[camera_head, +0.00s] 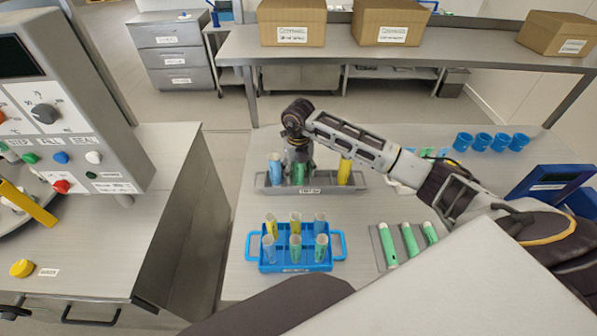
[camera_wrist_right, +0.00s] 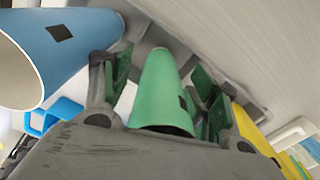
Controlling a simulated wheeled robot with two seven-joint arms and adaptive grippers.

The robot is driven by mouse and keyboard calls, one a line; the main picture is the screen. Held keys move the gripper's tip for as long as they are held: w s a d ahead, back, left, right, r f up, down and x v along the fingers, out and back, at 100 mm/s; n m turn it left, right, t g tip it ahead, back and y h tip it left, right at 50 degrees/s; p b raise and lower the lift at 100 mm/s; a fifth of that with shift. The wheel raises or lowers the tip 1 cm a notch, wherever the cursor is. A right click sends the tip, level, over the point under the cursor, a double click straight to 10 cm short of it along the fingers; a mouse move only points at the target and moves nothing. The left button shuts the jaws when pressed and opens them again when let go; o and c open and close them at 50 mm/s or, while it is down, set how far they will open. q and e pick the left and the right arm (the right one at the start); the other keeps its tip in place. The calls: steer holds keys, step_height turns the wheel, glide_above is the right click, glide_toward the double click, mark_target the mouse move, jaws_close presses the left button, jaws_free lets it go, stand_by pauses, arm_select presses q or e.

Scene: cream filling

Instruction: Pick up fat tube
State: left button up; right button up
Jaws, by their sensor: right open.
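A grey rack (camera_head: 328,188) on the middle table holds a blue tube (camera_head: 276,171), a green tube (camera_head: 298,174) and a yellow tube (camera_head: 345,171), all upright. My right gripper (camera_head: 299,158) is above the rack, pointing down at the green tube and partly hiding it. In the right wrist view, the green tube (camera_wrist_right: 164,92) lies between the two open, green-padded fingers (camera_wrist_right: 162,90); I cannot tell whether either pad touches it. The blue tube (camera_wrist_right: 65,55) stands at the left there, and part of the yellow tube (camera_wrist_right: 255,138) shows at the right. My left gripper is not in view.
A blue rack (camera_head: 296,266) with several thinner tubes stands in front. Green tubes (camera_head: 410,241) lie on a flat tray at the right. Blue cups (camera_head: 482,142) stand at the back right. A control panel (camera_head: 75,110) is at the left.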

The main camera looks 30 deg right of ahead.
steer(key=c, duration=0.8)
steer(key=shift+r, duration=0.15)
steer(key=shift+c, duration=0.2)
steer(key=shift+r, duration=0.85)
steer(key=r, duration=0.3)
steer(key=r+b, duration=0.1)
steer(key=r, duration=0.2)
steer(key=r+b, duration=0.1)
steer(key=r, duration=0.3)
steer(key=shift+a, duration=0.3)
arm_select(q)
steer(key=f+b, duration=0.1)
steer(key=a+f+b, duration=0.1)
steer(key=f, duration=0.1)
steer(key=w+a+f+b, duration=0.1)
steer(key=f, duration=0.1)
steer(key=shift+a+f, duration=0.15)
arm_select(e)
steer(key=s+a, duration=0.3)
steer(key=a, duration=1.4)
steer(key=shift+s, duration=0.1)
